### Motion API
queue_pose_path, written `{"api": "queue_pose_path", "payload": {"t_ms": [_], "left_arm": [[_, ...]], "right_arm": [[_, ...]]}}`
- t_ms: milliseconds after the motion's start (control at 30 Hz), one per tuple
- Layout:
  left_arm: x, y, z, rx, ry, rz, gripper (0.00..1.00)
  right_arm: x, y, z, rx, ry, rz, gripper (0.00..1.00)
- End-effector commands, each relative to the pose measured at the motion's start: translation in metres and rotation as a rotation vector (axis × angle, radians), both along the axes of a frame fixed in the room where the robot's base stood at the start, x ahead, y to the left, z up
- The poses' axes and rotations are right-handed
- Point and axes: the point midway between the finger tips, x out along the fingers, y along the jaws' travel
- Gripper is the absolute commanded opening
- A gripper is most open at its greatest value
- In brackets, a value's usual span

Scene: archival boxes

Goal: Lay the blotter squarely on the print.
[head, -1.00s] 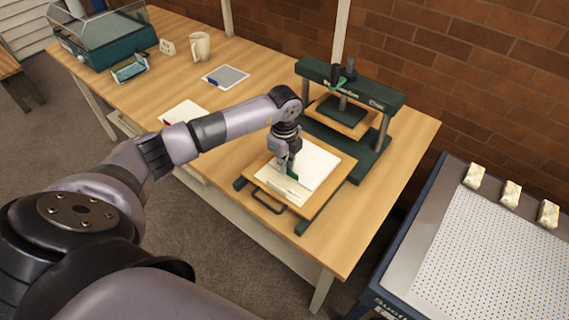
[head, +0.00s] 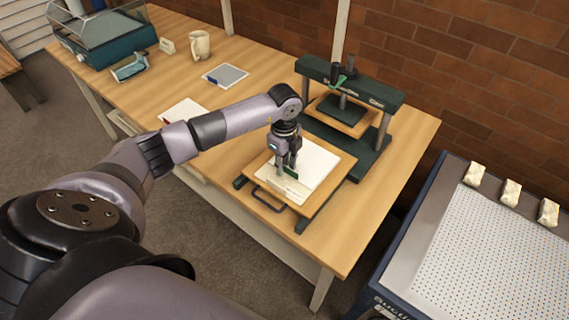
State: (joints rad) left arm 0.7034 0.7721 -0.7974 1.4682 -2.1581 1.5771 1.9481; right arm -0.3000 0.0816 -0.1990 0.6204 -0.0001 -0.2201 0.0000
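A white sheet (head: 318,163) lies on the wooden board (head: 335,184) pulled out at the front of the green press (head: 348,84). Its near left part is hidden by my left gripper (head: 286,172). I cannot tell blotter from print at this size, or whether one sheet covers the other. My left gripper points down at the sheet's near left part, with a small dark green piece at its fingertips. Whether its fingers are closed on that piece is too small to tell. My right gripper is not in view.
A mug (head: 199,46), a grey pad with a blue part (head: 225,75) and a white-and-red item (head: 183,112) are on the wooden table (head: 386,190). A perforated suction table (head: 500,255) with several pale blocks stands at right. A brick wall is behind.

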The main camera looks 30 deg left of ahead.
Motion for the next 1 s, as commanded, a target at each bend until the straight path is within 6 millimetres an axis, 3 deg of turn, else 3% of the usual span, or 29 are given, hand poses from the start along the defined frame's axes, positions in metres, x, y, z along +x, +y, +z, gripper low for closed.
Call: {"api": "queue_pose_path", "payload": {"t_ms": [600, 1000], "left_arm": [[0.000, 0.000, 0.109, 0.000, -0.005, 0.000, 0.25], [-0.001, 0.000, 0.121, 0.000, -0.001, 0.001, 0.25]], "right_arm": [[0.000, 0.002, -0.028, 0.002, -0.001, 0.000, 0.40], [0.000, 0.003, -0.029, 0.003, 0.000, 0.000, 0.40]]}}
